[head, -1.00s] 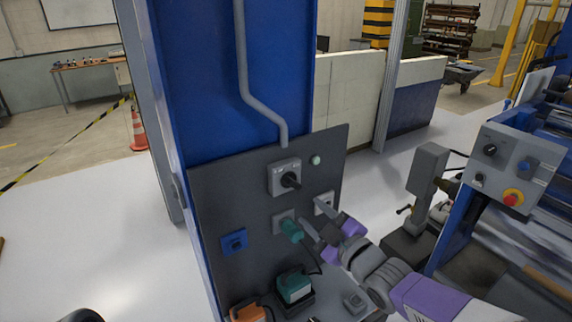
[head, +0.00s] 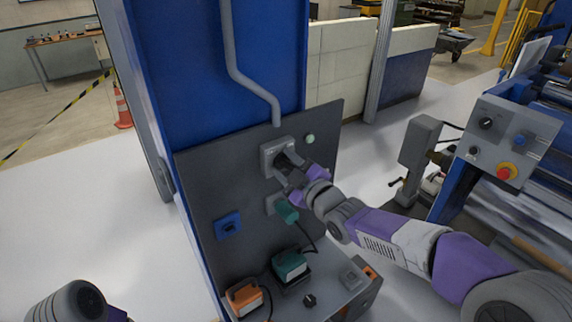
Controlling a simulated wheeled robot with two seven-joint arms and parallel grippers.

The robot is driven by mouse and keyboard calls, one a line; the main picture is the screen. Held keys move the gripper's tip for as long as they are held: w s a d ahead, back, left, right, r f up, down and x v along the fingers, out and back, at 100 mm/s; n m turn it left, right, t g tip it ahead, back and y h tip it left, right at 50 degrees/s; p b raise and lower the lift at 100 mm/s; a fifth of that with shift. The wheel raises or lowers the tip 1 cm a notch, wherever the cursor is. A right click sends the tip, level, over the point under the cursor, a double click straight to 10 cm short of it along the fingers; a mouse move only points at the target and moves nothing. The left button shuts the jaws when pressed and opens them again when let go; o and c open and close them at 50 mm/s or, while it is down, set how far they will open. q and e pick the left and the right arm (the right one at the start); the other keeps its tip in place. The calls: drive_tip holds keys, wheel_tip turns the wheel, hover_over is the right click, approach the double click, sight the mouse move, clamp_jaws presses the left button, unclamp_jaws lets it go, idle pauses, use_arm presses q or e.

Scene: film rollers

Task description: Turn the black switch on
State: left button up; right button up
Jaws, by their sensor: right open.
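The black switch is a knob on a grey square box (head: 270,160) on the dark upright panel (head: 215,185). My right gripper (head: 287,168) is in front of this box, with its fingers at the knob. The gripper hides most of the knob, so I cannot tell whether they touch or how the knob is turned. The right gripper is open. A pale green round lamp (head: 310,139) sits on the panel, right of the box. Part of my left arm (head: 75,303) shows at the bottom left; its gripper is not in view.
Below the switch are a green plug (head: 287,211) in a socket and a blue socket (head: 228,226). A green-and-black device (head: 289,266) and an orange one (head: 245,298) stand on the ledge. A machine control box (head: 507,143) with a red button is at right.

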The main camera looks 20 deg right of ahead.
clamp_jaws()
